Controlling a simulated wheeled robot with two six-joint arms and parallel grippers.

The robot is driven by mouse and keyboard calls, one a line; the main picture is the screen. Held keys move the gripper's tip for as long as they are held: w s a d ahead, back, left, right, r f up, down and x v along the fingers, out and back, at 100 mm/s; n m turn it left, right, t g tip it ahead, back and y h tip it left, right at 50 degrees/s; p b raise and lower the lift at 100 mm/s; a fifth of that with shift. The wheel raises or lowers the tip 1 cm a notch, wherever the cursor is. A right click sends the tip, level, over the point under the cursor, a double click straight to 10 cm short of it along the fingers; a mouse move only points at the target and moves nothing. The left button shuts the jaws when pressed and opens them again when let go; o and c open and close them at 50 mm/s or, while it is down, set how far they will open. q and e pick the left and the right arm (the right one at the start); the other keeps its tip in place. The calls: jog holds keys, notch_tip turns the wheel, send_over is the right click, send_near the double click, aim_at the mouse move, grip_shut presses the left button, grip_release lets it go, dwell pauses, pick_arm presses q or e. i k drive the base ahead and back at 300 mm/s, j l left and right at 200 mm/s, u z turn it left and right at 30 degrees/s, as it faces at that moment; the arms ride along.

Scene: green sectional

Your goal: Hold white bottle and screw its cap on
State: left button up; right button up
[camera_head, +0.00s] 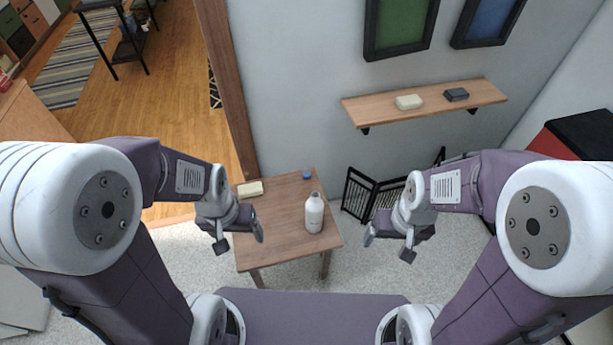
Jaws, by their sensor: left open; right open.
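The white bottle (314,214) stands upright on a small wooden table (277,226), near its right side. No cap shows on its neck. A small blue cap (306,175) lies on the table behind the bottle, near the back edge. My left gripper (240,243) is open and empty at the table's left side, apart from the bottle. My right gripper (389,248) is open and empty to the right of the table, also apart from the bottle.
A cream block (250,189) lies at the table's back left corner. A wall shelf (430,104) holds a cream block (409,102) and a dark block (456,94). A black folding rack (372,192) stands right of the table. The table's middle is clear.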

aim_at(315, 204)
jog(key=i+l, duration=0.25)
jog(key=l, duration=0.15)
jog(key=i+l, duration=0.2)
jog(key=l, duration=0.25)
jog(key=i+l, duration=0.25)
jog(key=l, duration=0.15)
jog(key=i+l, duration=0.35)
jog(key=i, duration=0.2)
